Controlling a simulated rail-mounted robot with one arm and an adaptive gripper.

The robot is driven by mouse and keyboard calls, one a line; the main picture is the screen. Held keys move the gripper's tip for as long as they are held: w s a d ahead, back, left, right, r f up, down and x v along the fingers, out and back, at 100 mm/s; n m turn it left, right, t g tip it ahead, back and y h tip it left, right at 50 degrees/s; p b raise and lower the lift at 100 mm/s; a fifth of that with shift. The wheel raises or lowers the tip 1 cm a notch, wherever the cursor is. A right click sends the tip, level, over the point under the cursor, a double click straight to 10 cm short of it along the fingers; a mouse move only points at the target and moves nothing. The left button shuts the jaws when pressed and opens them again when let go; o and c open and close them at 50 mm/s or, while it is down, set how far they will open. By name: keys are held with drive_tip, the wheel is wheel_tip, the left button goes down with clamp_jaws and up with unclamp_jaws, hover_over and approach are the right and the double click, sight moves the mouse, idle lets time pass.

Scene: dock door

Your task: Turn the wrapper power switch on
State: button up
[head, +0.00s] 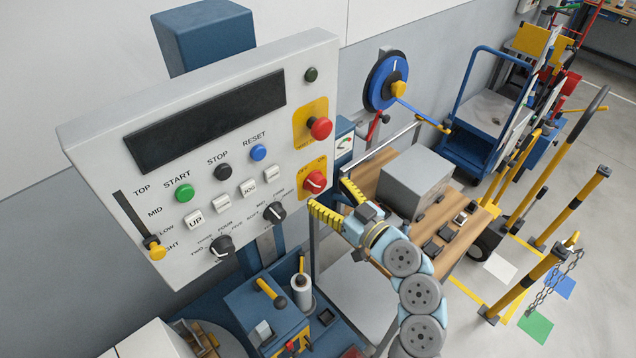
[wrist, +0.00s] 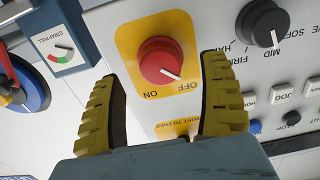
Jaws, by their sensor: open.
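The wrapper power switch is a red rotary knob (head: 315,181) on a yellow plate at the lower right of the grey control panel (head: 215,110). In the wrist view the knob (wrist: 160,61) appears upside down, and its white pointer line is at the OFF label, with ON beside it. My gripper (head: 332,198) is open in front of the knob. In the wrist view its yellow ribbed fingers (wrist: 165,72) stand on either side of the knob, with visible gaps to it. I cannot tell how deep the fingertips reach.
A red emergency button (head: 321,128) sits just above the switch. Black selector knobs (head: 275,212) and push buttons are to its left. A strap pull gauge (head: 344,145) and a blue wheel (head: 386,80) are to the right. A wooden bench with a grey box (head: 414,182) stands behind my gripper.

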sight(320, 188)
drive_tip(key=shift+x, duration=1.9)
drive_tip(key=c, duration=1.2)
